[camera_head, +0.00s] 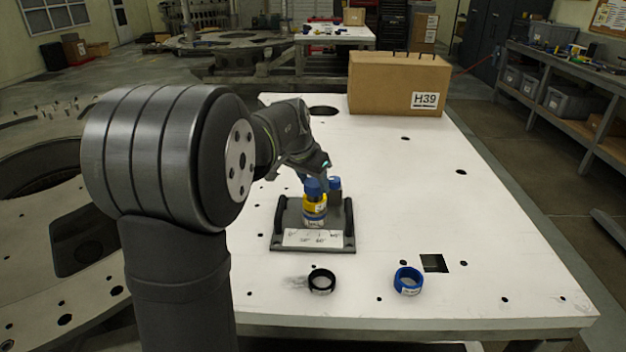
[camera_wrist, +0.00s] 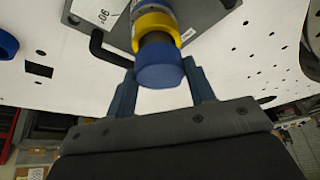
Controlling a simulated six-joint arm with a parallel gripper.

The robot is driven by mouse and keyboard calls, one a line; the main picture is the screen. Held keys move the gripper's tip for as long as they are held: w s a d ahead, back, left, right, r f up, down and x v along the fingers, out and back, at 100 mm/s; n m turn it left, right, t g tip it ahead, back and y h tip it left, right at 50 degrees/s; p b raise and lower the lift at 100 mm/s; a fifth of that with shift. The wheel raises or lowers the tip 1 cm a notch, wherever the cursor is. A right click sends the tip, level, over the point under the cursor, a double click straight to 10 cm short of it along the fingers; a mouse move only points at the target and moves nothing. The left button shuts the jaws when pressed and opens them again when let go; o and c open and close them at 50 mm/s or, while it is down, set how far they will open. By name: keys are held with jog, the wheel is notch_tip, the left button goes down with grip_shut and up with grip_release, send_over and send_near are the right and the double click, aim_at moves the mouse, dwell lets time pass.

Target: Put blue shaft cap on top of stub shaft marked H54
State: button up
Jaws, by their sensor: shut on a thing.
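The blue shaft cap (camera_wrist: 160,66) is between the fingers of my gripper (camera_wrist: 161,78) in the wrist view, with the gripper shut on it. The cap sits at the end of a dark shaft that carries a yellow ring (camera_wrist: 153,22) and a blue ring. In the head view the cap (camera_head: 313,187) is above the yellow ring (camera_head: 314,204), over the dark turret plate (camera_head: 283,216). My gripper comes down from behind it. I cannot tell whether the cap is fully seated. The mark H54 is not readable.
A black ring (camera_head: 321,271) and a blue ring (camera_head: 398,284) lie on the white table (camera_head: 400,190) in front of the plate. A cardboard box marked H39 (camera_head: 385,85) stands at the back. The plate has dark handles at its sides. The table's right side is mostly free, with holes.

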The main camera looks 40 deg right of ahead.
jog(key=o, duration=1)
jog(key=v, duration=1.7)
jog(key=shift+r, duration=0.25)
jog(key=x, duration=1.7)
jog(key=shift+f, duration=0.15)
jog(key=shift+r, duration=0.2)
